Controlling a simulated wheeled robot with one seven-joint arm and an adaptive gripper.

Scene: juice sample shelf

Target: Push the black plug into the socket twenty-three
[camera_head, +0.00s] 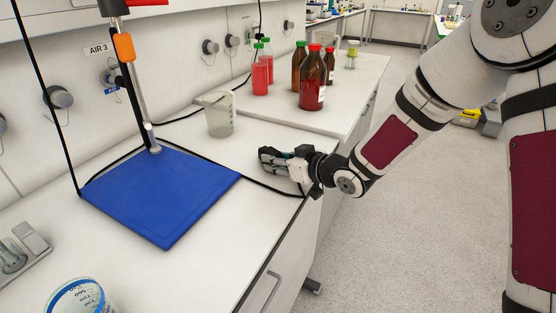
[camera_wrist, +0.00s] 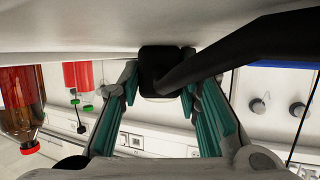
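In the wrist view, which looks upside down, the black plug (camera_wrist: 160,72) is between the two green-lined fingers of my gripper (camera_wrist: 160,88). The fingertips flank it with no clear gap, but the contact surfaces are partly hidden. A thick black cable runs from the plug to the right, in front of one finger. Socket-like panels (camera_wrist: 137,141) show on the wall in the wrist view, too small to read, so socket twenty-three cannot be identified.
A blue mat (camera_head: 165,205) and stand lie left of my gripper. A glass beaker (camera_head: 219,116) stands behind it. Brown bottles (camera_head: 312,85) and red-filled bottles (camera_head: 260,75) stand farther back. A cable lies along the counter.

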